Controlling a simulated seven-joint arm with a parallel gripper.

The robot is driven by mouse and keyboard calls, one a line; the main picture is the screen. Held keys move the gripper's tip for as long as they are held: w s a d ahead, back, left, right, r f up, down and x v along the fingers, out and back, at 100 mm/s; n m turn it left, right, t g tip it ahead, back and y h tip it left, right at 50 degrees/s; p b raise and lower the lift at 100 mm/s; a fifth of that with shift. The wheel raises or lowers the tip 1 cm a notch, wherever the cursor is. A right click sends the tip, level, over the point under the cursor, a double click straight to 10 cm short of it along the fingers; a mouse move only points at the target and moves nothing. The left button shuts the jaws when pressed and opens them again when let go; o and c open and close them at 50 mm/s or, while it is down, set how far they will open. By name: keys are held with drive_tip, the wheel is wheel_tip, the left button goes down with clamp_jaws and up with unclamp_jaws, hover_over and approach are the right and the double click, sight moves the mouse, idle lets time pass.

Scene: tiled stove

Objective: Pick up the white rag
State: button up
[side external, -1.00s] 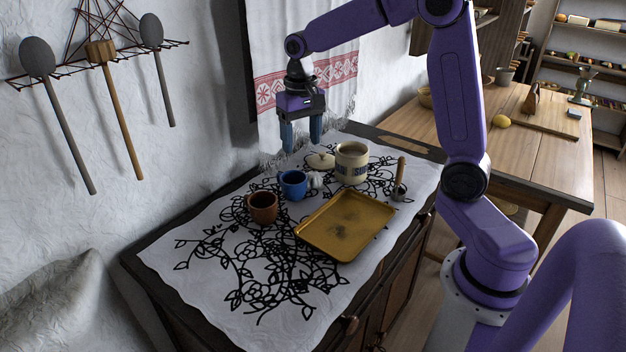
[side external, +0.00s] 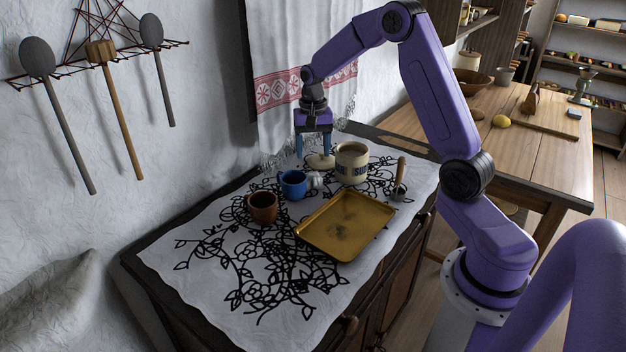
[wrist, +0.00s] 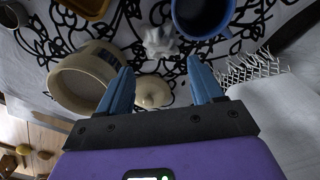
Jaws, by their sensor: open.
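A small crumpled white piece, seemingly the white rag (side external: 315,181), lies on the patterned cloth between the blue mug (side external: 293,184) and the cream pot (side external: 351,164). In the wrist view the rag (wrist: 161,42) shows ahead of the fingertips, beside the blue mug (wrist: 203,14). My gripper (side external: 314,154) is open and empty, pointing down above the back of the cloth, behind the rag. In the wrist view my gripper (wrist: 160,65) has its blue fingers spread, with a cream lid (wrist: 152,92) showing between them.
The cream pot (wrist: 88,77) stands close to one finger in the wrist view. A brown mug (side external: 262,207), a yellow tray (side external: 345,226) and a wooden-handled ladle (side external: 400,180) are also on the patterned cloth (side external: 205,255). A fringed towel (side external: 305,60) hangs behind my gripper.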

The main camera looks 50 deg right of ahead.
sight(313, 174)
drive_tip(key=shift+f, duration=4.4)
drive_tip(key=c, duration=0.8)
drive_tip(key=shift+r, duration=0.45)
wheel_tip(313, 174, up, 3)
drive_tip(key=shift+s+f, duration=0.1)
drive_tip(key=shift+s, duration=0.05)
drive_tip(key=s+a+r, duration=0.4)
drive_tip(key=s+r, duration=0.5)
drive_tip(key=s, duration=0.4)
drive_tip(key=shift+r, duration=0.15)
